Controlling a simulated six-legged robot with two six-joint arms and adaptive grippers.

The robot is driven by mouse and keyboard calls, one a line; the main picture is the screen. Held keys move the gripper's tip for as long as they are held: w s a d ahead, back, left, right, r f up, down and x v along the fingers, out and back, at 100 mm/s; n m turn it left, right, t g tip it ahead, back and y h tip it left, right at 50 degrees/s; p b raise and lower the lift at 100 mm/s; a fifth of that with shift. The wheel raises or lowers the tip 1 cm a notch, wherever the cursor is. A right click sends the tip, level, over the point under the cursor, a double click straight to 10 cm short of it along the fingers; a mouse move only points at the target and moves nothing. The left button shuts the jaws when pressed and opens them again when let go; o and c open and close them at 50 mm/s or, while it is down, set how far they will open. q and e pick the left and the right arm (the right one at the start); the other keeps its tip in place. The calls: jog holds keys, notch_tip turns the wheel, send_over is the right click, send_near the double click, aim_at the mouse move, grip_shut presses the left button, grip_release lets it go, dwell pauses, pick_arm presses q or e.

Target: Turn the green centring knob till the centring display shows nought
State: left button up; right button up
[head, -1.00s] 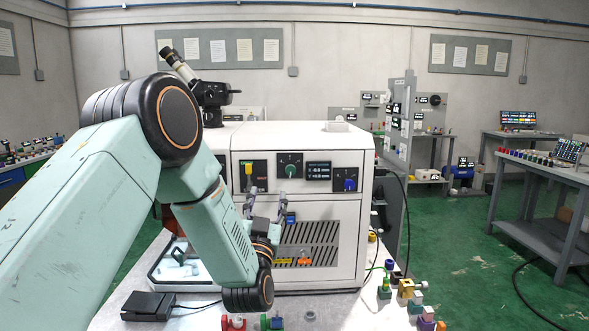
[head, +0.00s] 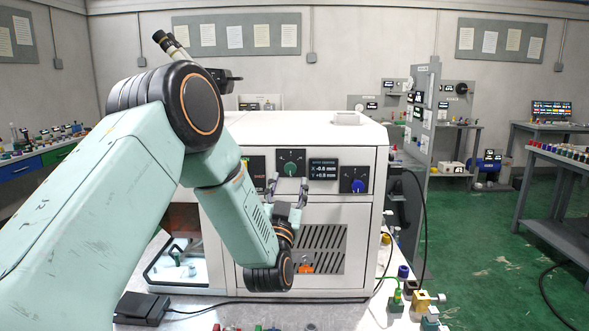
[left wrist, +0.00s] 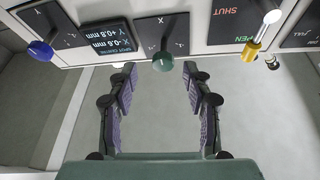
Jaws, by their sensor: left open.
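The green knob (head: 290,168) sits on a black panel at the top of the white machine's front. It also shows in the left wrist view (left wrist: 163,61), pointing out between and just beyond the fingertips. The centring display (head: 323,171) is right of the knob; its small text appears to read X -0.8 mm and Y +0.8 mm. In the left wrist view the display (left wrist: 118,41) is upside down. My left gripper (head: 290,186) is open and empty just below the knob, a finger on either side, with no contact visible. My right gripper is not in view.
A blue knob (head: 358,186) is right of the display. A yellow-handled switch (left wrist: 262,36) is on the knob's other side in the left wrist view. A vented panel (head: 318,248) lies below. A black pedal (head: 143,308) and small coloured parts are on the bench.

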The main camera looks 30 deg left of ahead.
aim_at(289, 171)
pick_arm(q)
jog(key=x, duration=0.3)
jog(key=shift+w+a+r+p, duration=0.1)
jog(key=shift+a+r+p, duration=0.2)
jog(key=shift+r, duration=0.1)
jog(key=shift+w+a+r, duration=0.15)
jog(key=shift+a+r, duration=0.2)
jog(key=shift+r, duration=0.05)
jog(key=shift+w+d+f, duration=0.15)
jog(key=shift+w+f, duration=0.1)
jog(key=shift+w, duration=0.6)
jog(key=shift+s+r, duration=0.25)
jog(key=shift+s, duration=0.25)
jog(key=c, duration=0.4)
jog(key=shift+w, duration=0.25)
jog(key=c, duration=0.5)
jog(key=shift+f, duration=0.1)
grip_shut()
